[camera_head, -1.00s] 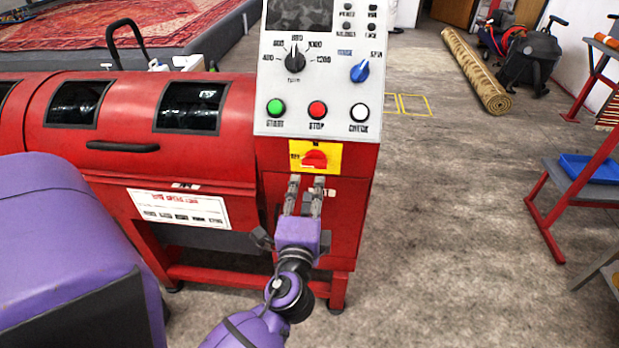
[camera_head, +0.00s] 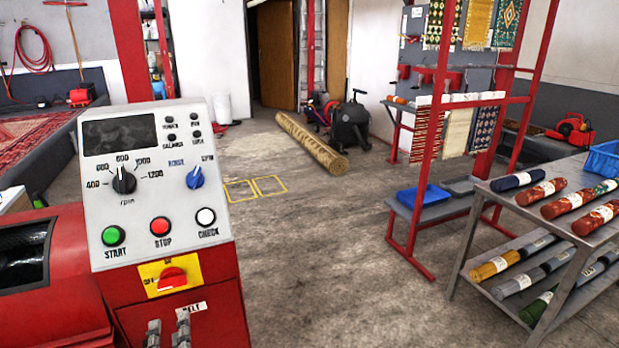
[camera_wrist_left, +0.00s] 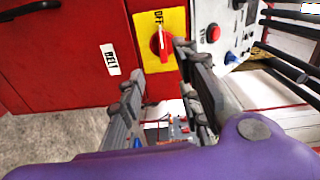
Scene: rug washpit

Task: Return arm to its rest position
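My left gripper (camera_head: 167,335) shows only its two grey fingertips at the bottom edge of the head view. They are parted, with nothing between them, in front of the red machine's front face. They sit just below the yellow plate (camera_head: 146,270) with the red rotary switch (camera_head: 172,278), apart from it. In the left wrist view the gripper (camera_wrist_left: 160,80) is open and empty, with the red switch (camera_wrist_left: 160,43) beyond the fingertips. The rest of my left arm is below the head view. My right gripper is not in view.
A sloped control panel (camera_head: 150,205) with knobs and buttons stands above the switch. To the right are a red rack (camera_head: 424,180) and a grey shelf table (camera_head: 480,215) with rolled rugs. A rolled carpet (camera_head: 310,145) lies further back. The floor between is clear.

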